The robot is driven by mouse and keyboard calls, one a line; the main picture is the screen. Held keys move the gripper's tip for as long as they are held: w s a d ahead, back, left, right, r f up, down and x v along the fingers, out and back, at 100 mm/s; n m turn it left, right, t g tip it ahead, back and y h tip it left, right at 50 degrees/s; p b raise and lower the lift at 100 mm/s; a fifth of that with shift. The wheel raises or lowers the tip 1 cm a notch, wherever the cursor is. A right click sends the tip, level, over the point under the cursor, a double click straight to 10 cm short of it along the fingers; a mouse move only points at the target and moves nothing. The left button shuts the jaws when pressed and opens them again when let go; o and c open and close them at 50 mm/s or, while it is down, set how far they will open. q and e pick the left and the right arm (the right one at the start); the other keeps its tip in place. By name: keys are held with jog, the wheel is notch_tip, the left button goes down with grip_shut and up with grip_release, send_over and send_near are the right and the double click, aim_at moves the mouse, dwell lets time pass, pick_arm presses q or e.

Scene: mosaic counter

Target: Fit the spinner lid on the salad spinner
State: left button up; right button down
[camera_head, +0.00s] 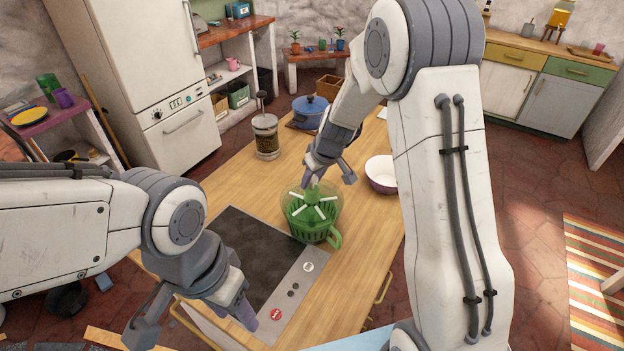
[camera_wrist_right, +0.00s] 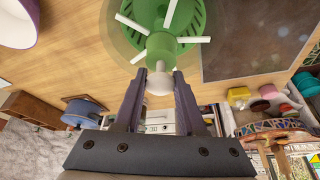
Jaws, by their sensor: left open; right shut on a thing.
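The salad spinner (camera_head: 331,238) stands on the wooden counter, a green slotted basket with a green handle at its front right. The spinner lid (camera_head: 315,209), with a green hub and white spokes, is over the spinner's top; I cannot tell whether it is seated or just above. In the right wrist view, the lid's hub (camera_wrist_right: 160,45) ends in a pale knob between the fingertips. My right gripper (camera_head: 322,178) is shut on the lid at this knob; it also shows in the wrist view (camera_wrist_right: 160,82). My left gripper (camera_head: 196,322) is open and empty over the counter's near-left edge.
A dark cooktop (camera_head: 252,250) lies left of the spinner. A glass press (camera_head: 265,140) and a blue pot (camera_head: 309,111) stand farther back. A white and purple bowl (camera_head: 381,173) stands right of the spinner, close to my right arm. Bare wood lies between press and spinner.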

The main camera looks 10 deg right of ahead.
dwell(1.2)
jog(key=shift+f+b, duration=0.75)
jog(key=shift+b, duration=0.35)
jog(key=shift+c, duration=2.1)
grip_release()
jog(key=b+v, duration=0.2)
jog(key=v, duration=0.8)
jog(key=shift+r, duration=0.25)
jog(key=shift+s, duration=0.1)
